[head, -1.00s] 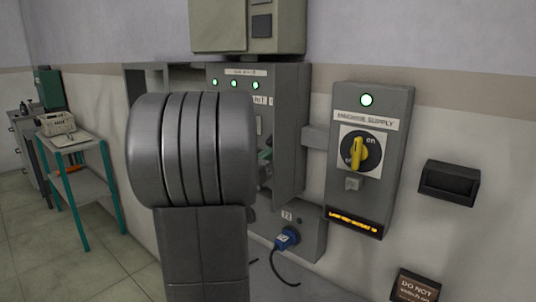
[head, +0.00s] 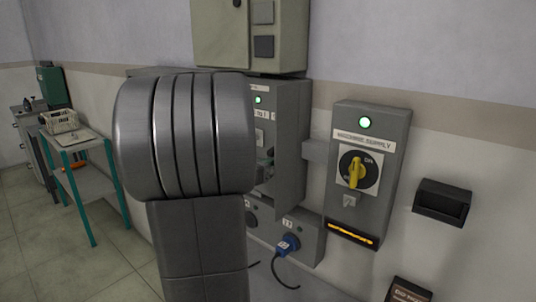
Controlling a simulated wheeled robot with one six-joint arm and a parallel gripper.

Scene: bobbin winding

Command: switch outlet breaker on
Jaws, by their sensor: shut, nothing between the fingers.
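The grey outlet panel (head: 290,129) is on the wall just right of my arm, with one green lamp (head: 258,99) lit. My own grey arm covers its left part. A small pale fitting (head: 260,137) shows beside the arm's edge; I cannot tell whether it is the outlet breaker or how it is set. Below, a blue plug (head: 287,245) with a black cable sits in a socket box (head: 308,247). My gripper cannot be made out; the arm hides the space around it.
A machine supply box (head: 372,131) with a yellow rotary handle (head: 356,172) and a lit green lamp is to the right. A black wall holder (head: 443,203) is further right. A teal-legged trolley (head: 84,187) stands at left, with floor free in front.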

